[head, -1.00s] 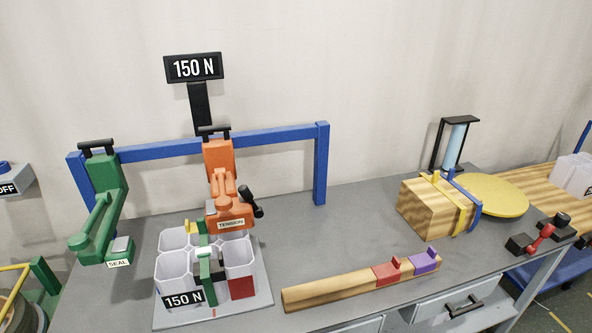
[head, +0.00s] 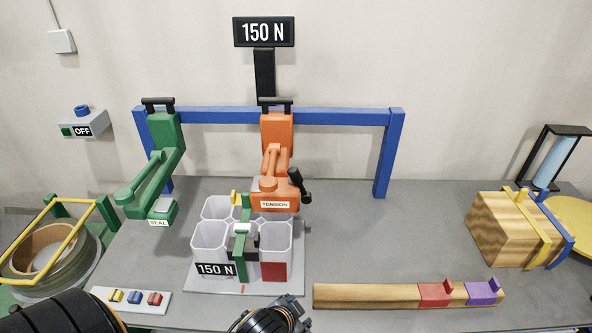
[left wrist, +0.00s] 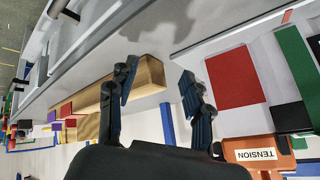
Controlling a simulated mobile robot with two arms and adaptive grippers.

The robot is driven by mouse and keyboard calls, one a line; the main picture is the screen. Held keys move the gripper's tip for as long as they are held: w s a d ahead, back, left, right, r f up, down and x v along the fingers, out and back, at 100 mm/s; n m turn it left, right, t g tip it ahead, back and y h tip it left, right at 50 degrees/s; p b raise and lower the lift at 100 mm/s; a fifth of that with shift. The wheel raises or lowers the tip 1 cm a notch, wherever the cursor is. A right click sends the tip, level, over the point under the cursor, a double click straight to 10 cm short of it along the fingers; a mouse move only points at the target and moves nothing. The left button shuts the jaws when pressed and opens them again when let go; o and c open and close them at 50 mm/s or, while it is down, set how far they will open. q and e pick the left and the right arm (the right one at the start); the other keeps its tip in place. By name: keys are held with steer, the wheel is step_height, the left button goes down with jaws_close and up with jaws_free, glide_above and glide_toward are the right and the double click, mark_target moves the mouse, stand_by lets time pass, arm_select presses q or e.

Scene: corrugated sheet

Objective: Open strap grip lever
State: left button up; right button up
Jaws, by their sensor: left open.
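The orange tension tool (head: 278,165), labelled TENSION, hangs on the blue frame above the white cups. A black-knobbed lever (head: 300,185) sticks out on its right side; no label names it as the strap grip lever. The tool's labelled end also shows at the lower right of the left wrist view (left wrist: 255,148). My left gripper (left wrist: 159,80) is open with nothing between its fingers. The wooden beam and the grey table edge show behind it. A dark gripper part of mine (head: 270,318) shows at the bottom of the head view, below the cups. My right gripper is not identifiable.
A green SEAL tool (head: 155,160) hangs left of the tension tool on the blue frame (head: 345,116). White cups (head: 209,243) with a green strap stand below. A wooden beam (head: 365,296) lies right; a strapped box (head: 505,230) stands further right. A button panel (head: 131,299) is front left.

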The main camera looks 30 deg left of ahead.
arm_select(q)
steer(key=w+d+r+m+t+h, duration=0.2)
steer(key=w+r+m+t, duration=0.8)
steer(key=w+r, duration=1)
steer(key=d+r+m+h, duration=0.5)
steer(key=r+m+h, duration=0.15)
steer(key=m, duration=0.25)
steer(key=d+r+m+h, duration=0.4)
steer(key=r+m+h, duration=0.2)
steer(key=r+m, duration=0.25)
steer(key=m+g+y, duration=1.3)
steer(key=m+g, duration=0.2)
steer(key=m, duration=0.9)
glide_toward(293, 170)
steer(key=p+x, duration=0.3)
steer(key=x, duration=0.7)
steer(key=shift+w+f+p, duration=0.1)
steer(key=shift+f+p, duration=0.2)
steer(key=shift+f, duration=0.05)
arm_select(e)
steer(key=r, duration=0.1)
steer(key=s+r, duration=0.1)
steer(key=r, duration=0.1)
steer(key=shift+s+r, duration=0.2)
steer(key=shift+r, duration=0.05)
arm_select(q)
steer(key=shift+c, duration=0.2)
